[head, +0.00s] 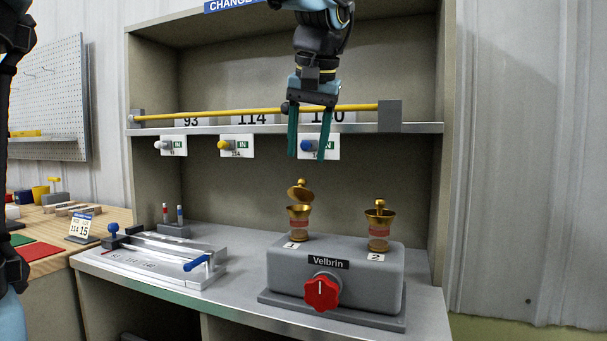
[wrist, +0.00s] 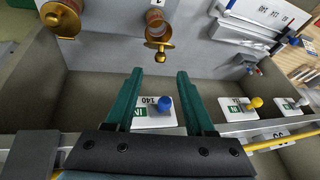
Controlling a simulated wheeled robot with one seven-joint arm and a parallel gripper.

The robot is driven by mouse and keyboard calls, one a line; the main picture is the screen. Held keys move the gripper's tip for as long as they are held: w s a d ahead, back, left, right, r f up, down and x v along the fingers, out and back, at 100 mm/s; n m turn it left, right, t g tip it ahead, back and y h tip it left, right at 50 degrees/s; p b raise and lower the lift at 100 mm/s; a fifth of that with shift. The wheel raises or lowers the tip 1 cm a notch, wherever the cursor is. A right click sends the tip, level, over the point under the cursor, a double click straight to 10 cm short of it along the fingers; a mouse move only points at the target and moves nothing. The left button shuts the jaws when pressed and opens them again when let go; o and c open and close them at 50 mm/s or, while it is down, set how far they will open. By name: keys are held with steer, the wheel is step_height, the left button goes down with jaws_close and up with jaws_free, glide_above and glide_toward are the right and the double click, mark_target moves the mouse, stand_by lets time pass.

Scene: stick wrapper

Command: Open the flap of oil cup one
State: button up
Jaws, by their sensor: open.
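Oil cup one (head: 299,223) is a brass cup with a reddish band, standing on the left of the grey Velbrin block (head: 345,268) behind label 1. Its brass flap (head: 300,192) is tilted up at the back, apart from most of the rim. In the wrist view, the cup (wrist: 156,22) shows an uncovered mouth, and the flap (wrist: 159,45) sticks out toward my fingers. My gripper (head: 308,156) points down, open and empty, above and behind the cup. Its green fingertips also show in the wrist view (wrist: 159,74), apart from the flap.
Oil cup two (head: 379,230) stands to the right, its flap lying on the rim. A red knob (head: 321,292) is on the block's front. A shelf (head: 280,129) with a yellow rod (head: 260,111) and tagged pegs lies behind my gripper. A metal fixture (head: 155,260) stands at left.

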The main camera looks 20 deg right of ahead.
mark_target(303, 178)
steer(key=x, duration=0.5)
steer(key=shift+w+f, duration=0.15)
steer(key=shift+f, duration=0.25)
jaws_close()
steer(key=shift+r, duration=0.1)
